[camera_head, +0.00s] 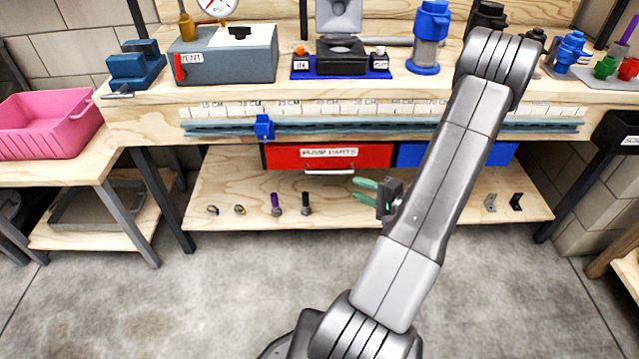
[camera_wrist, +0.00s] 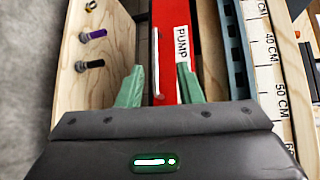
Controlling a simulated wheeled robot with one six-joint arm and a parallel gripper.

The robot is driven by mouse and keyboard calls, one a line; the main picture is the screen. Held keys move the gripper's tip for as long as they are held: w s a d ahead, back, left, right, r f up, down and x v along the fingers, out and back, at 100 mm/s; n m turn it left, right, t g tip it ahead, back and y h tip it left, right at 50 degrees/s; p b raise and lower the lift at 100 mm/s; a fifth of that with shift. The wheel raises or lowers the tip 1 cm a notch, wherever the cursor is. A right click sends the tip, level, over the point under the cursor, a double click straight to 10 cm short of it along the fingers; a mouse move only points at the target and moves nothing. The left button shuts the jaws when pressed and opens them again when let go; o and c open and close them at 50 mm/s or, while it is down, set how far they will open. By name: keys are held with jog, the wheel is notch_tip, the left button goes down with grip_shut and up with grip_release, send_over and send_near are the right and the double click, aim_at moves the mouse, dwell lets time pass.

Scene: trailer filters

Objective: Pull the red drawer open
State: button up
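The red drawer (camera_head: 375,156) hangs under the workbench top, with a white label reading PUMP PARTS and a silver bar handle (camera_head: 330,171) low on its front. It looks shut, level with the blue drawer beside it. In the wrist view the red drawer (camera_wrist: 166,30) and its handle (camera_wrist: 156,70) run between my green fingertips. My gripper (camera_head: 362,190) is open, just right of the handle in the head view. In the wrist view my gripper (camera_wrist: 160,72) has one finger on each side of the handle; I cannot tell whether either touches it.
A blue drawer (camera_head: 410,154) is right of the red one, partly behind my arm. The lower shelf (camera_head: 235,190) holds several bolts and small fittings. A blue rail with a slider (camera_head: 264,127) and a ruler strip run along the bench front. The floor in front is clear.

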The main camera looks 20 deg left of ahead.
aim_at(327, 172)
jog(key=shift+m+t, duration=0.3)
jog(key=shift+t, duration=0.3)
jog(key=x, duration=0.5)
jog(key=w+f+b+x, duration=0.1)
jog(key=x, duration=0.4)
jog(key=d+f+b+x, duration=0.1)
jog(key=x, duration=0.4)
jog(key=shift+w+d+f, duration=0.1)
jog(key=shift+w+d, duration=0.05)
jog(key=shift+w, duration=0.2)
grip_shut()
